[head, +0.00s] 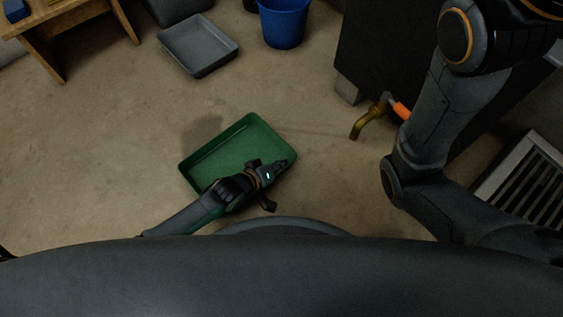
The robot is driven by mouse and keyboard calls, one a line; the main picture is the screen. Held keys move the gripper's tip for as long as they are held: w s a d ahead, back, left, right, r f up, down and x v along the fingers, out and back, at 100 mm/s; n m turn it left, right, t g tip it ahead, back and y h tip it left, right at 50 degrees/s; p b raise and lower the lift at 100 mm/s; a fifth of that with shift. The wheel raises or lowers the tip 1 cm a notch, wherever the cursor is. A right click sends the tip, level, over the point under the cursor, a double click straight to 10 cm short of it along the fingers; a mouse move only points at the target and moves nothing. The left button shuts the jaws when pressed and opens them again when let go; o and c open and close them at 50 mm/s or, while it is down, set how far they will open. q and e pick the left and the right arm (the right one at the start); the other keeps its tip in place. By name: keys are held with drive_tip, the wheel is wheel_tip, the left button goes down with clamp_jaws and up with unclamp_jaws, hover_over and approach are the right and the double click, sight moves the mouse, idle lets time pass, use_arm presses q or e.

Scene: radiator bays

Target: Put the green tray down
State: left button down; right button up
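The green tray (223,153) is a shallow rectangular tray, empty as far as I see, low in the middle of the head view. A dark patch of shadow lies on the floor beyond its upper left edge. I cannot tell for sure whether it touches the floor. My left gripper (282,165) reaches across the tray's near right part, its tip at the right rim. Its fingers are dark and small here, and I cannot tell whether they are shut on the rim. My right arm comes in at the right; its gripper cannot be made out.
A grey tray (187,52) lies on the floor at the back, with a blue bucket (284,22) beside it. A wooden table (48,32) stands at the far left. A brass pipe with an orange part (369,121) and a slatted grille (526,185) are at the right. Floor around the green tray is clear.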

use_arm(q)
drive_tip(key=shift+s+f, duration=0.2)
drive_tip(key=shift+f, duration=0.3)
drive_tip(key=c, duration=1.1)
unclamp_jaws()
drive_tip(key=shift+r, duration=0.15)
drive_tip(key=shift+w, duration=0.1)
drive_tip(key=shift+v, duration=4.05)
